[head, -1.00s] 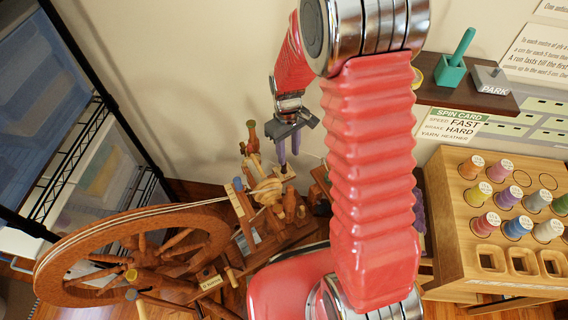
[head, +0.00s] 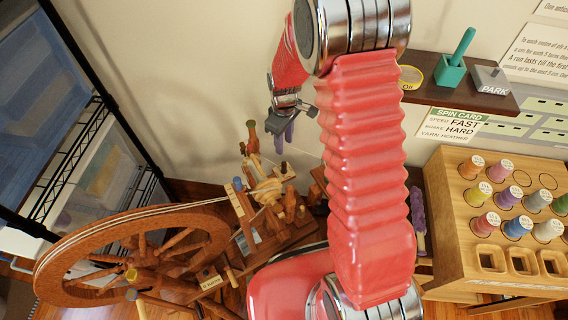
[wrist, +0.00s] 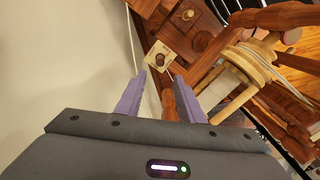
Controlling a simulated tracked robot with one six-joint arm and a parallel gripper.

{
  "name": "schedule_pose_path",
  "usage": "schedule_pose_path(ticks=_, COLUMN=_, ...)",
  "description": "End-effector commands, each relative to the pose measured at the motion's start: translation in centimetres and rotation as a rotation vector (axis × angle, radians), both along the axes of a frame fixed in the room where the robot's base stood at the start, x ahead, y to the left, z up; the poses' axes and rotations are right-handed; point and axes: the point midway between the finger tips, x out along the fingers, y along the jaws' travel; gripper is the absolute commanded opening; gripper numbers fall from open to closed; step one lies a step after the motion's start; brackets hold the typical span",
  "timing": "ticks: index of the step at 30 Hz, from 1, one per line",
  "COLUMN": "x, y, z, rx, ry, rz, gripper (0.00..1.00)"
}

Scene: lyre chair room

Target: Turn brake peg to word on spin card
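The spin card (head: 453,124) on the wall reads SPEED FAST, BRAKE HARD, YARN HEATHER. The spinning wheel (head: 62,262) stands at lower left, with its bobbin (wrist: 250,62) in the wrist view. A pale plate (wrist: 151,52) with a round brown knob (wrist: 160,60) lies beyond my fingertips; it may be the brake peg, but its markings are too small to read. My gripper (wrist: 160,78) has two purple fingers apart with nothing between them. In the head view my gripper (head: 284,135) hangs above the wheel's bobbin end, clear of it.
A wooden rack (head: 443,205) of thread cones stands at right. A black-framed shelf unit (head: 90,70) is at left. Bare wall lies behind my gripper.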

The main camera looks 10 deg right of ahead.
Motion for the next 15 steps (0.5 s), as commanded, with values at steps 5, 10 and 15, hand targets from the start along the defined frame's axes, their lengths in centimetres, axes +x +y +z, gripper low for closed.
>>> schedule_pose_path(ticks=5, x=-0.1, y=0.0, z=-2.0, rx=-0.001, ry=0.004, rz=0.000, gripper=0.35)
schedule_pose_path(ticks=10, x=-0.1, y=0.0, z=-4.4, rx=0.000, ry=0.004, rz=-0.001, gripper=0.35)
schedule_pose_path(ticks=15, x=-0.1, y=0.0, z=-6.7, rx=0.000, ry=0.004, rz=-0.001, gripper=0.35)
